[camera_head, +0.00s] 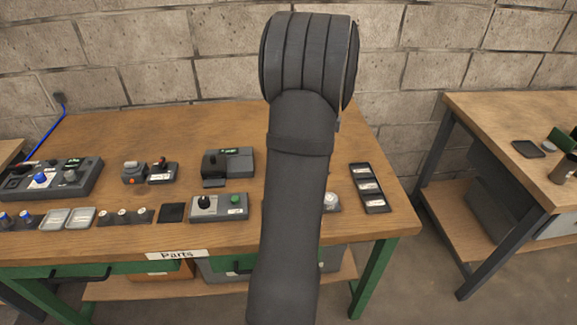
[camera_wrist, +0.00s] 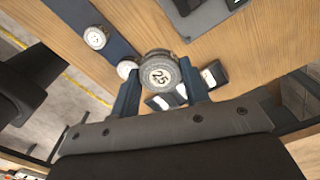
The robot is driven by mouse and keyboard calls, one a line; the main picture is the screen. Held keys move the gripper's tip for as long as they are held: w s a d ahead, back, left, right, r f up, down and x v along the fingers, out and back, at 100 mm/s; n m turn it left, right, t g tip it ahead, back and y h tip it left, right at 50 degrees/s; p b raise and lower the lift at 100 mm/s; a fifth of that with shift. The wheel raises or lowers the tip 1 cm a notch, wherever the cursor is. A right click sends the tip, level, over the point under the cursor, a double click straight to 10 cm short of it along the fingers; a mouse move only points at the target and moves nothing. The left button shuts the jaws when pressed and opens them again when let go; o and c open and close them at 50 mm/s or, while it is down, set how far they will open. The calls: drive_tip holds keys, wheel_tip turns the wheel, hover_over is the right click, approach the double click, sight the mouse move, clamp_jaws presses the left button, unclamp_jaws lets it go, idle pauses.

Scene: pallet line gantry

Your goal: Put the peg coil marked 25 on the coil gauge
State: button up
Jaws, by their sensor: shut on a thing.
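The peg coil marked 25 (camera_wrist: 160,75) is a round grey piece with a pale, numbered top, seen in the wrist view. My gripper (camera_wrist: 159,82) is shut on it, with one finger on each side, and holds it above the wooden table. In the head view my arm hides the gripper and the coil. A dark grey device with a small green display (camera_head: 236,160) stands at the back of the table in the head view; I cannot tell whether it is the coil gauge.
Two pale round pieces (camera_wrist: 95,37) (camera_wrist: 127,69) lie on or by a dark strip. A black tray with labelled slots (camera_head: 370,188) lies at the table's right. The back right tabletop is clear.

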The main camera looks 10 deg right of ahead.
drive_tip(key=w+a+f, duration=0.2)
drive_tip(key=a, duration=0.1)
drive_tip(key=w+a+f, duration=0.2)
drive_tip(key=w+a, duration=0.1)
drive_tip(key=w+a+f, duration=0.2)
drive_tip(key=shift+w+a+f, duration=0.2)
drive_tip(key=shift+a+f, duration=0.3)
drive_tip(key=shift+f, duration=1.95)
drive_tip(key=shift+f, duration=0.15)
drive_tip(key=o, duration=1)
drive_tip(key=shift+o, duration=0.2)
